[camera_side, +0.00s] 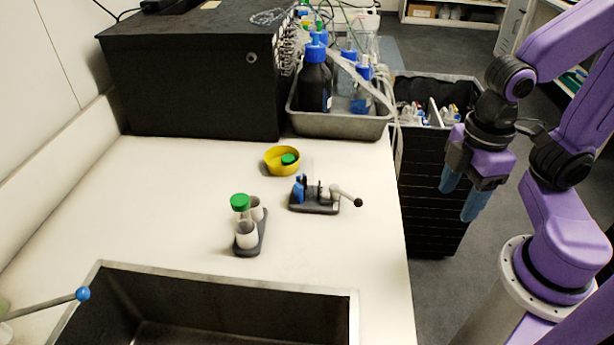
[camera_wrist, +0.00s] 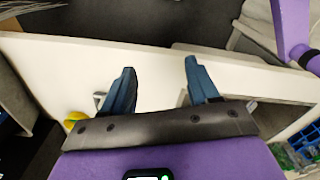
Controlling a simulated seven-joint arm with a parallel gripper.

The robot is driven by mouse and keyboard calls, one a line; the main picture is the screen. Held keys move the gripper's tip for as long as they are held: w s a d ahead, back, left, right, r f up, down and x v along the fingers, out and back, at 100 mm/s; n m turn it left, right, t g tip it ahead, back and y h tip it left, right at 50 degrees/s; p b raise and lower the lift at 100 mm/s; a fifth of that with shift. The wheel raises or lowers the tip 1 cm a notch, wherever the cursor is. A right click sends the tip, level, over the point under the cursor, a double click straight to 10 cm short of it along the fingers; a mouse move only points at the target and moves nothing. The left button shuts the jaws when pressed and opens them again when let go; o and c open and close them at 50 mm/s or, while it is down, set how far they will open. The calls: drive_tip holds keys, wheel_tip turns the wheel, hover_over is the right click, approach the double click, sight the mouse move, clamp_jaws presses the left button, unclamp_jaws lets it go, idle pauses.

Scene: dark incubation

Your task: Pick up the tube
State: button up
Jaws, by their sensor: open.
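The tube (camera_side: 241,217) is clear with a green cap. My gripper (camera_side: 462,198) has blue fingers and hangs in the air beyond the bench's right edge, well to the right of the tube. Its fingers are apart with nothing between them, as the wrist view also shows (camera_wrist: 158,80). I cannot make out the tube in the wrist view.
A yellow dish (camera_side: 270,164) with a green cap (camera_side: 289,159) and a small dark clamp fixture (camera_side: 326,208) stand behind the tube. A sink (camera_side: 354,315) opens in front. A metal tray (camera_side: 350,126) with bottles and a black box (camera_side: 190,85) stand at the back.

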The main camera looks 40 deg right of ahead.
drive_tip(key=w+a+r+n, duration=0.1)
drive_tip(key=w+a+r, duration=0.25)
drive_tip(key=w, duration=0.35)
drive_tip(key=w+a+r+n, duration=0.1)
drive_tip(key=w+a+r, duration=0.1)
drive_tip(key=w+a, duration=0.35)
wheel_tip(320, 180, up, 3)
drive_tip(key=n, duration=0.3)
hover_over(308, 172)
drive_tip(key=d, duration=0.1)
drive_tip(key=f, duration=1.2)
drive_tip(key=shift+w, duration=0.4)
drive_tip(key=shift+w+a+f, duration=0.1)
drive_tip(key=shift+w+f, duration=0.05)
drive_tip(key=shift+f, duration=2.45)
drive_tip(key=shift+c, duration=0.4)
drive_tip(key=c, duration=1)
